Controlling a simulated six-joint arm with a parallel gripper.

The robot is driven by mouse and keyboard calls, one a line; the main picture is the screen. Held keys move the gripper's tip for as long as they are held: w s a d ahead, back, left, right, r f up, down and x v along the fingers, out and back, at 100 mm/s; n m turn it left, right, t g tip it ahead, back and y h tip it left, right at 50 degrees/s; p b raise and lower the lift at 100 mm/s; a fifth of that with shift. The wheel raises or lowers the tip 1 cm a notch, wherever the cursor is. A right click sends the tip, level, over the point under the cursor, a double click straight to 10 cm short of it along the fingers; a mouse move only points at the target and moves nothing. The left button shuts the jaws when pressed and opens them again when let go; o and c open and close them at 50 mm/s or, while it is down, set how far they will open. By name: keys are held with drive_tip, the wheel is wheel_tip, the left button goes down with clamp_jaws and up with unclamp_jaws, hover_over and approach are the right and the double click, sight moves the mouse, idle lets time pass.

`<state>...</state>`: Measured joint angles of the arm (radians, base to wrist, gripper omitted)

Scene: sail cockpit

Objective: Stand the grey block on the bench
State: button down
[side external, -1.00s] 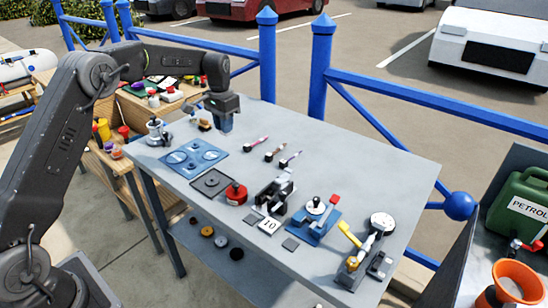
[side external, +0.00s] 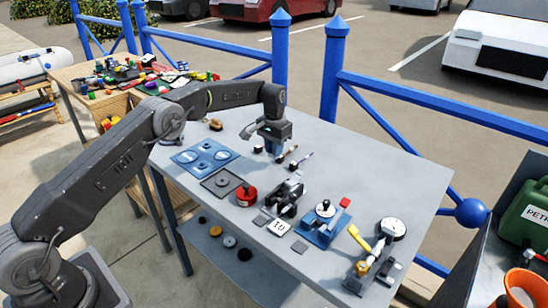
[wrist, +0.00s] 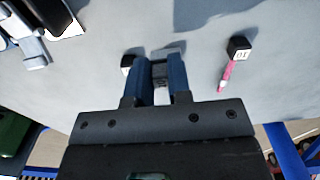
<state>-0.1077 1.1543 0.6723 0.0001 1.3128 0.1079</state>
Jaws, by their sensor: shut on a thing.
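My gripper (side external: 270,146) points down over the far side of the grey bench (side external: 400,180). In the wrist view its two blue fingers (wrist: 162,80) are shut on a small grey block (wrist: 168,53). Only part of the block shows between the fingers. In the side view I cannot make it out, nor tell whether it touches the bench top.
In the wrist view a pink-handled tool with a black head (wrist: 239,47) lies to the right. A small black-and-white piece (wrist: 127,64) is close by the left finger. A red round item (side external: 246,194), a black clamp (side external: 287,197) and a dial gauge (side external: 392,229) stand nearer the front.

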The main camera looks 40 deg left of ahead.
drive_tip(key=shift+f, duration=1.75)
drive_tip(key=shift+f, duration=0.1)
drive_tip(key=c, duration=1.1)
unclamp_jaws()
drive_tip(key=shift+o, duration=0.2)
